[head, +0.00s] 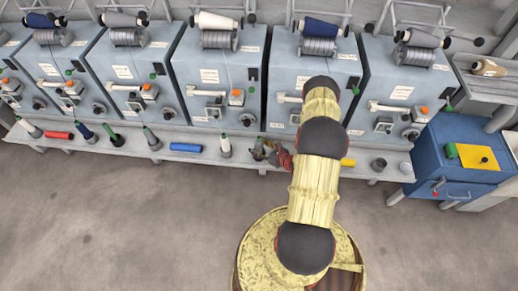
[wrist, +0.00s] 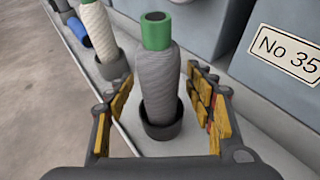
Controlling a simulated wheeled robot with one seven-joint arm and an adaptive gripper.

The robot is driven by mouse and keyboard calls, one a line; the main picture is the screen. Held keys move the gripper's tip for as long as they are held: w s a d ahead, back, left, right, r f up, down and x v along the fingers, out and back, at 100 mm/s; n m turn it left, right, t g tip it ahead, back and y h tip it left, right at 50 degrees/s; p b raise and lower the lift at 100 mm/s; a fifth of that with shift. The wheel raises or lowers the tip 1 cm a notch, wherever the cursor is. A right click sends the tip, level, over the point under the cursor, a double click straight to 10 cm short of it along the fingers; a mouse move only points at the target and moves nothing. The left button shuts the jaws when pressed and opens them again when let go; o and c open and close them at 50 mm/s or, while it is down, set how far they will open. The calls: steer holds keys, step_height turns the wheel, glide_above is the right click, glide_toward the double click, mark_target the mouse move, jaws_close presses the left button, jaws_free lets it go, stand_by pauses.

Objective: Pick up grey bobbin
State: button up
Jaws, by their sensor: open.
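The grey bobbin (wrist: 160,85) stands upright in a dark round base, with a green tube top, in the wrist view. My gripper (wrist: 160,98) is open, with one yellow-padded finger on each side of the bobbin. Gaps show between the bobbin and both fingers. In the head view my gripper (head: 264,152) is at the shelf below the machines, and the bobbin there is mostly hidden by it.
A pale bobbin (wrist: 98,32) stands on the same shelf beyond the grey one, with a blue cylinder (wrist: 77,32) past it. Machine fronts (wrist: 284,50) rise close on the right. In the head view another grey bobbin (head: 152,141) stands farther left.

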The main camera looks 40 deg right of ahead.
steer(key=shift+c, duration=1.2)
steer(key=c, duration=1.1)
